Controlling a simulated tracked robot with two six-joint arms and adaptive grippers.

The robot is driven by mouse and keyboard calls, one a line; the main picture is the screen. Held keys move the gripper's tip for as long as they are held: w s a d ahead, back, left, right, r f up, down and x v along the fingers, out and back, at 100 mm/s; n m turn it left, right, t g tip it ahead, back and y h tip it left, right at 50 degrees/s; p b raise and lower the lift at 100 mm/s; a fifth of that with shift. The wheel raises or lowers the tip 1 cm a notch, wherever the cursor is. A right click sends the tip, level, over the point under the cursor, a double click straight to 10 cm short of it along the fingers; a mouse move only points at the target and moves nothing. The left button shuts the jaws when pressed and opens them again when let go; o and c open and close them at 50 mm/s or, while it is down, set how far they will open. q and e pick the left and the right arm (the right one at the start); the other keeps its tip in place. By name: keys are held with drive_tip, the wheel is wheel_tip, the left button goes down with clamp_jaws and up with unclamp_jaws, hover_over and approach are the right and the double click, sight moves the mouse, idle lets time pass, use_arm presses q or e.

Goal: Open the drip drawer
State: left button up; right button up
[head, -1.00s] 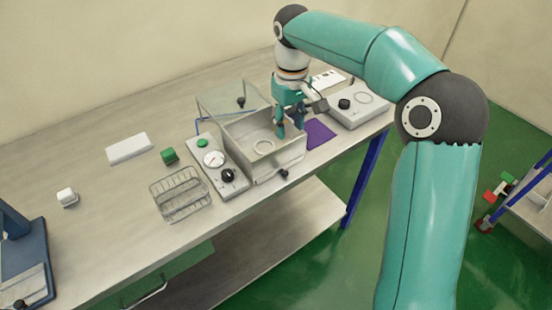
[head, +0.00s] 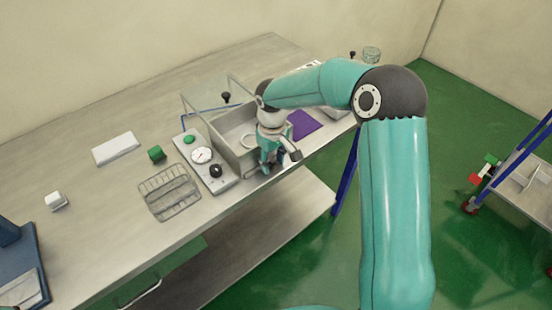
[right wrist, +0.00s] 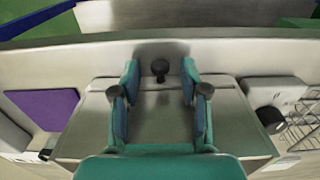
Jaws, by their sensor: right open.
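The drip drawer is at the front of a grey metal box (head: 232,125) on the bench. Its dark round knob (right wrist: 160,68) shows in the right wrist view, ahead of the metal front and between my fingers. My right gripper (head: 265,168) points down at the front of the box and hides the knob in the head view. In the right wrist view the right gripper (right wrist: 158,82) is open, one finger on each side of the knob, with nothing held. I cannot tell whether the fingers touch it. My left gripper is not in view.
A panel with a gauge (head: 202,155) and a black knob (head: 215,171) stands left of the box, with a wire basket (head: 170,192) beyond. A clear raised lid (head: 215,95) is behind. A purple mat (head: 303,124) lies right. The bench's front edge is close to the gripper.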

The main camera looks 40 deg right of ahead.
drive_tip(key=shift+f, duration=0.25)
clamp_jaws()
drive_tip(key=shift+a, duration=0.1)
